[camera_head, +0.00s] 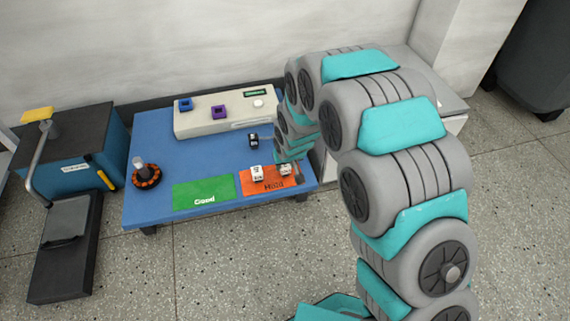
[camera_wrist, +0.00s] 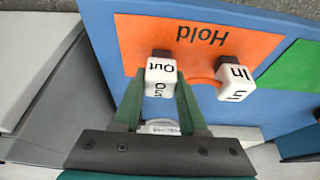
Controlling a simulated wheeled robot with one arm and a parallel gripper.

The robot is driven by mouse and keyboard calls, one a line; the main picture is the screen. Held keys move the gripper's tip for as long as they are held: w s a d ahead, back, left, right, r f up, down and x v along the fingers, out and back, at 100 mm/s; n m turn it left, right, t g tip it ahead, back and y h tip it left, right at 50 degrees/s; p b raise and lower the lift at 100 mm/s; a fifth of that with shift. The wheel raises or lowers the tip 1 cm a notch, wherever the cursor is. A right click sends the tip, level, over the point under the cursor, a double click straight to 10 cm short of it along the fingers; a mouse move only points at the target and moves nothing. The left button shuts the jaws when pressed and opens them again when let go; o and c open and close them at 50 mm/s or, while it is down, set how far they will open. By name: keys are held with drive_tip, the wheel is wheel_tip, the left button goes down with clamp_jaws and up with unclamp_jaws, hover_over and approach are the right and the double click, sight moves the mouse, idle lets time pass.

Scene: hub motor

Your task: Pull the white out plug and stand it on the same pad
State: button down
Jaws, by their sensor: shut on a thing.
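The white out plug (camera_wrist: 160,78), a small block marked "Out" with a dark end, is between the fingers of my gripper (camera_wrist: 158,100) in the wrist view. My gripper is shut on it. In the head view the out plug (camera_head: 285,169) is at the right part of the orange "Hold" pad (camera_head: 245,189), with my gripper (camera_head: 292,168) at it. I cannot tell whether it touches the pad. The pad also shows in the wrist view (camera_wrist: 135,35).
A white "In" plug (camera_wrist: 235,78) stands beside it on the pad. Left of the pad is the green "Good" pad (camera_head: 203,193). A dark block (camera_head: 253,140) lies behind. A pale box (camera_head: 225,121) with blue and purple sockets is at the back, a black-orange hub (camera_head: 146,176) at left.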

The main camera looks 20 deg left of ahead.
drive_tip(key=shift+c, duration=1.8)
unclamp_jaws()
drive_tip(key=shift+f, duration=0.1)
drive_tip(key=p+v, duration=0.1)
drive_tip(key=v, duration=0.7)
drive_tip(key=shift+d, duration=0.15)
